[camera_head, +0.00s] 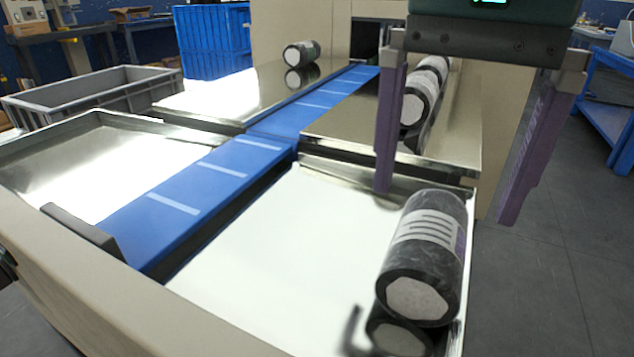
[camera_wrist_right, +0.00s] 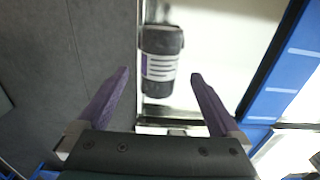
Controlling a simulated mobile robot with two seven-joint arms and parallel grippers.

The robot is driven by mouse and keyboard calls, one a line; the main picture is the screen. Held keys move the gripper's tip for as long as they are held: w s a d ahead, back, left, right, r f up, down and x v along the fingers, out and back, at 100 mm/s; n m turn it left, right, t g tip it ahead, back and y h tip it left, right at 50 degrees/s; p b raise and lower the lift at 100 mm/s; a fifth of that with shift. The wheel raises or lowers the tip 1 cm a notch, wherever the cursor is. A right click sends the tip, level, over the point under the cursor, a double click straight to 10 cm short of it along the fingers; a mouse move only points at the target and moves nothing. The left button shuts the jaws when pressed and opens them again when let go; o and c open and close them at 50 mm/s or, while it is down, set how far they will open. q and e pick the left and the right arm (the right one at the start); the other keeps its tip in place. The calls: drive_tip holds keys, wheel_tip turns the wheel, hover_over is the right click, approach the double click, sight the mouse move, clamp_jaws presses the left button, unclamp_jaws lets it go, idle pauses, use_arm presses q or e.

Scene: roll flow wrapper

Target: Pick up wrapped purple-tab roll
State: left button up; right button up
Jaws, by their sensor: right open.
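A wrapped roll (camera_head: 425,255) with dark ends, a pale striped label and a purple edge lies on the near right metal tray (camera_head: 290,250). It also shows in the right wrist view (camera_wrist_right: 161,62), between and beyond the fingertips. My right gripper (camera_head: 445,205) is open and empty, its two purple fingers spread above and behind the roll, apart from it. The fingers also show in the right wrist view (camera_wrist_right: 160,76). My left gripper is not in view.
A blue conveyor belt (camera_head: 215,180) runs between metal trays. More rolls (camera_head: 415,100) lie on the far right plate, and one roll (camera_head: 301,54) lies on the far left plate. A grey crate (camera_head: 95,90) and a blue crate (camera_head: 212,40) stand at the back left.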

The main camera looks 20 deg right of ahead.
sight(433, 225)
drive_tip(key=f, duration=0.4)
drive_tip(key=f+b, duration=0.1)
drive_tip(key=f, duration=0.1)
drive_tip(key=shift+w+d+f, duration=0.15)
drive_tip(key=shift+d, duration=0.1)
clamp_jaws()
idle(0.6)
